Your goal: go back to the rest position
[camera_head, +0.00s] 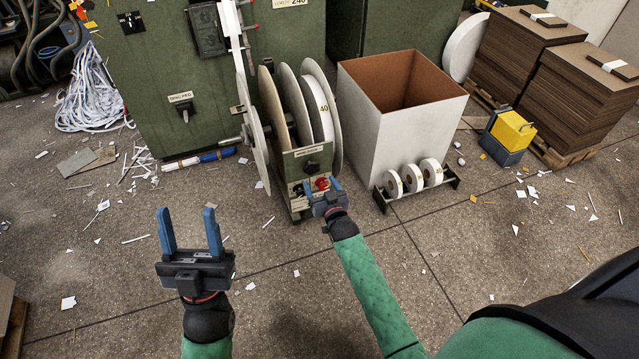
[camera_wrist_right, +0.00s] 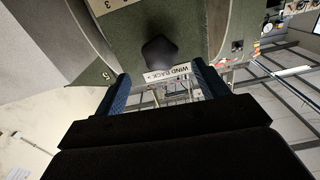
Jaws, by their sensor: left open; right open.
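My left gripper (camera_head: 188,216) is open and empty, held over bare floor left of the reel stand. My right gripper (camera_head: 321,187) is open, just in front of the reel stand's control panel (camera_head: 307,163), close to its red knob (camera_head: 322,184). In the right wrist view, my right gripper (camera_wrist_right: 162,82) has its blue fingers apart. A black knob (camera_wrist_right: 160,51) and a "WIND BACK" label (camera_wrist_right: 167,74) show between and beyond them. I cannot tell whether a finger touches the panel.
The reel stand holds large discs (camera_head: 317,108). Right of it stand an open white box (camera_head: 405,128) and a rack of small white rolls (camera_head: 411,178). A green machine (camera_head: 150,75) is behind. Board stacks (camera_head: 585,100) and a yellow-blue box (camera_head: 512,130) are at right. Paper scraps litter the floor.

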